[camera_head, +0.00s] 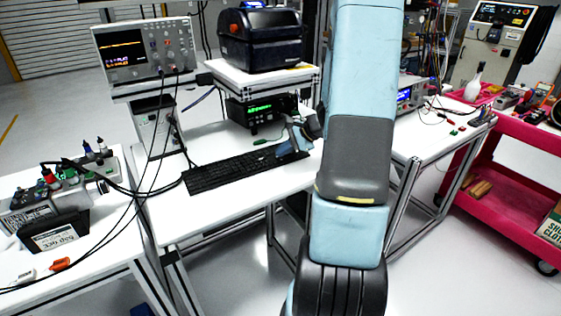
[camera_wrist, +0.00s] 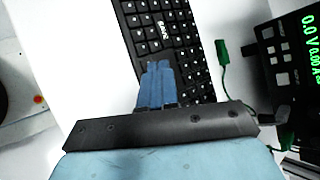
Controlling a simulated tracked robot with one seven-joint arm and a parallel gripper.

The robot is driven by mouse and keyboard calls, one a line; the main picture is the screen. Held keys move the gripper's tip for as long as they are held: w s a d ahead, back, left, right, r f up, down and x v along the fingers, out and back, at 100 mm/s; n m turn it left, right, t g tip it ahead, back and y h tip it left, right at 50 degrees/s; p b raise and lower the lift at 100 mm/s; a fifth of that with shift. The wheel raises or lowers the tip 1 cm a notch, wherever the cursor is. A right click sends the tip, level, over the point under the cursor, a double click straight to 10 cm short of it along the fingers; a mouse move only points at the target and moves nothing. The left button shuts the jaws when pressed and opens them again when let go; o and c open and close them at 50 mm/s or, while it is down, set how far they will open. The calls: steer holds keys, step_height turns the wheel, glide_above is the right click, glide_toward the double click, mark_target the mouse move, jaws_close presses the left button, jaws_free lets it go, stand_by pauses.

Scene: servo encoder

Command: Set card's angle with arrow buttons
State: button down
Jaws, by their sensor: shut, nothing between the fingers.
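A black keyboard (camera_head: 235,173) lies on the white middle table. In the wrist view the keyboard (camera_wrist: 155,28) runs from the top edge down behind my fingers. My gripper (camera_head: 281,154) is over the keyboard's right end. In the wrist view my gripper (camera_wrist: 158,65) has its two blue fingers together, with nothing between them, and they hide some keys. I cannot tell whether the fingertips touch a key. I cannot make out which keys are arrow buttons. A dark unit with a white lettered label (camera_head: 53,238) sits on the left table; I cannot tell whether it is the card.
An oscilloscope (camera_head: 145,50) stands behind the keyboard at left. A power supply with green digits (camera_head: 260,112) stands behind the keyboard, under a raised shelf with a black case (camera_head: 260,38). A green clip (camera_wrist: 221,50) lies beside the keyboard. Cables hang at left.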

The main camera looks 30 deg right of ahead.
mark_target(283, 161)
steer(key=shift+r, duration=2.5)
steer(key=s+a+r+n+g+h, duration=0.1)
steer(key=s+a+r+n, duration=0.35)
steer(key=a+r, duration=0.2)
steer(key=s+a+r+n+g+h, duration=0.1)
steer(key=s+a+r+n+g, duration=0.1)
steer(key=s+a+r+n, duration=0.45)
steer(key=s+a+r+n+t+h, duration=0.1)
steer(key=s+a+r+n+h, duration=0.1)
steer(key=s, duration=0.5)
steer(key=s+a+r+n+t+h, duration=0.1)
steer(key=s+a+r+n+h, duration=0.1)
steer(key=s+r+n, duration=0.3)
steer(key=shift+s+a, duration=0.9)
